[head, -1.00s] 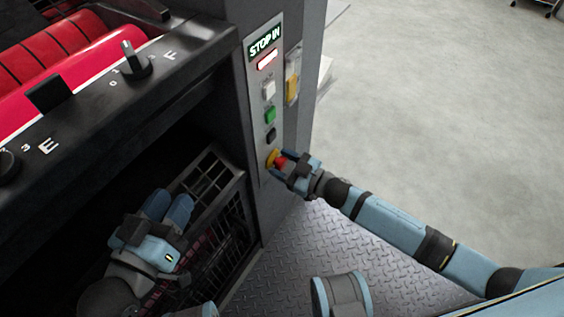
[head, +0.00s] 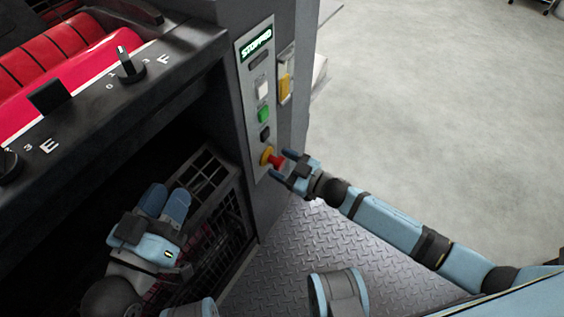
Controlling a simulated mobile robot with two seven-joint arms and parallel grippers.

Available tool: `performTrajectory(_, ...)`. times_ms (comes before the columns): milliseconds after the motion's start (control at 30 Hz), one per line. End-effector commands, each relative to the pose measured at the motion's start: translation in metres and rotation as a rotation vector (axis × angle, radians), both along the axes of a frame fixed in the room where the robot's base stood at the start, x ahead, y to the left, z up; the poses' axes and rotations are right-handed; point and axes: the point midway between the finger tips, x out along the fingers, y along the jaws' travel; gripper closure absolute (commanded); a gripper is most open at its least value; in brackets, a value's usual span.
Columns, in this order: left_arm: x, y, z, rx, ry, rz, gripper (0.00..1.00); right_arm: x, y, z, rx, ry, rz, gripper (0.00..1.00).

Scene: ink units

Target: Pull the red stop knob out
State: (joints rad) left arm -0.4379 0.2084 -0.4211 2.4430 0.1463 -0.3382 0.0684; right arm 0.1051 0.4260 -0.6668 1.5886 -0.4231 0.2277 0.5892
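The red stop knob (head: 278,162) sits on its yellow base (head: 266,156) at the bottom of the grey control panel (head: 251,112), standing out from the base. The panel's display (head: 256,45) reads "STOPPED". My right gripper (head: 286,163) is open just right of the knob, its fingers apart around the knob's outer end; whether they touch it I cannot tell. My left gripper (head: 166,203) is at the lower left before the dark opening of the machine. Its two blue fingers lie close together, with no object seen between them.
Above the knob are black (head: 265,134), green (head: 264,114) and white (head: 262,89) buttons. A yellow-and-white box (head: 286,75) is on the cabinet's side. A black grille (head: 207,180) stands behind my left gripper. Grey floor lies open at right.

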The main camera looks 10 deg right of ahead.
Motion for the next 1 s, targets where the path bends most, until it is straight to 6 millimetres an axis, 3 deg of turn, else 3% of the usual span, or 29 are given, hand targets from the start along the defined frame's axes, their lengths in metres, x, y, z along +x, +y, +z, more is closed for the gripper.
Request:
performTrajectory(433, 0.000, 0.000, 0.006, -0.003, -0.009, 0.002, 0.62, -0.007, -0.007, 0.001, -0.001, 0.001, -0.001, 0.31)
performTrajectory(1000, -0.003, 0.005, 0.045, -0.057, -0.122, 0.042, 0.62, -0.088, -0.087, 0.001, 0.000, 0.003, -0.001, 0.31)
